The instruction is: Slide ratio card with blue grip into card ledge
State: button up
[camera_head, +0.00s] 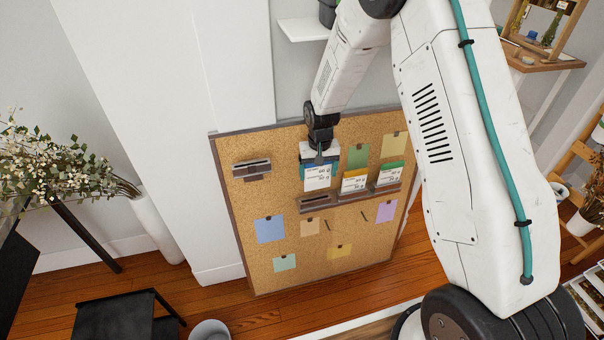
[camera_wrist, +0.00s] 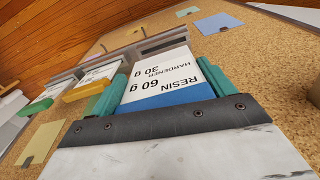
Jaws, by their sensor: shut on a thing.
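My gripper (camera_head: 320,158) is shut on the ratio card with the blue grip. The teal fingers (camera_wrist: 162,80) clasp it from both sides. The card's white face (camera_head: 317,178) hangs at the cork board, and its blue grip (camera_wrist: 168,96) is nearest my palm. In the wrist view its print reads "RESIN 60 g, HARDENER 30 g". An empty card ledge (camera_head: 315,203) is just below the card in the head view; it also shows past the card's far edge in the wrist view (camera_wrist: 165,41). I cannot tell whether the card touches the ledge.
A yellow-grip card (camera_head: 354,180) and a green-grip card (camera_head: 389,174) stand in ledges to the right. A separate grey holder (camera_head: 252,168) is on the board's left. Several coloured notes are pinned to the cork board (camera_head: 300,262). Flowers (camera_head: 60,155) stand far left.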

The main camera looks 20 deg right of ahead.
aim_at(316, 188)
jog(key=shift+w+a+f, duration=0.15)
jog(key=shift+w+f, duration=0.05)
jog(key=shift+w, duration=0.1)
jog(key=shift+s, duration=0.1)
jog(key=shift+f, duration=2.05)
jog(key=shift+f, duration=1.9)
